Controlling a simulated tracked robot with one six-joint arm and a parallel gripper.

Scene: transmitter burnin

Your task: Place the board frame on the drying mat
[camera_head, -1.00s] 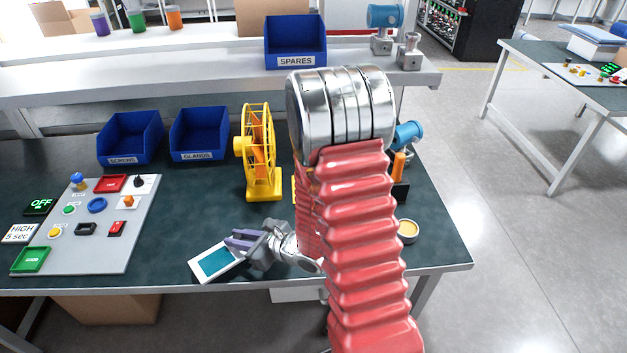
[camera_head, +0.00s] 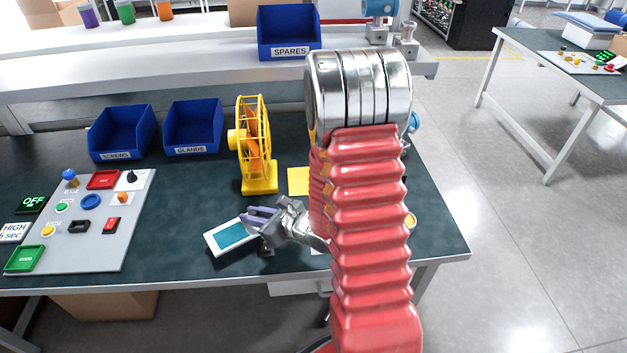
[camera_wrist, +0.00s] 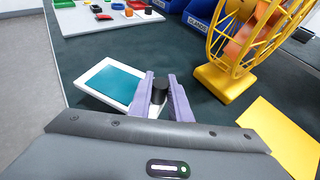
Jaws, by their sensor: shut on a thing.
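The board frame is a white rectangular plate with a teal panel (camera_head: 231,235), near the bench's front edge; it also shows in the wrist view (camera_wrist: 112,82). A black knob (camera_wrist: 159,85) at its right end sits between the purple fingers. My gripper (camera_head: 262,218) is shut on that knob; it also shows in the wrist view (camera_wrist: 160,92). A yellow flat sheet (camera_head: 299,181), which looks like the drying mat, lies on the bench right of the frame. My arm hides its right part in the head view; it is clearer in the wrist view (camera_wrist: 277,132).
A yellow wheel-like fan (camera_head: 254,150) stands close behind the sheet's left side. Blue bins (camera_head: 122,135) stand at the back left. A grey control panel (camera_head: 92,215) lies at the left. Bare bench lies between panel and fan. My arm hides much of the bench's right side.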

